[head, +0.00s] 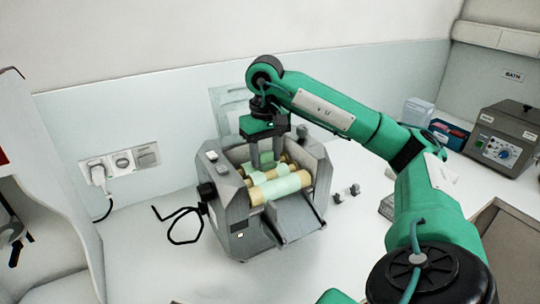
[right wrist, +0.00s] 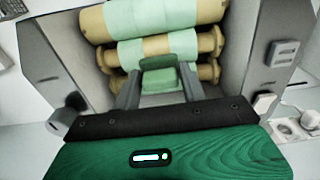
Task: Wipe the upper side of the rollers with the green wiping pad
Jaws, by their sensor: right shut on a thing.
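The grey mill (head: 240,205) stands on the white worktop with its tan rollers (head: 262,197) lying across its open top. The rollers carry pale green coating around their middles; they fill the top of the right wrist view (right wrist: 150,15). My right gripper (head: 266,160) points down over the back rollers. It is shut on the green wiping pad (right wrist: 158,77), a small dark green block between the fingers. The pad is low over the rear rollers; I cannot tell whether it touches them. My left gripper is not in view.
The mill's grey side walls rise close on both sides of the rollers. A wall socket (head: 122,162) with a plug and black cable (head: 183,225) is at the left. Small grey parts (head: 347,192) lie right of the mill. A grey bath unit (head: 505,133) stands at the far right.

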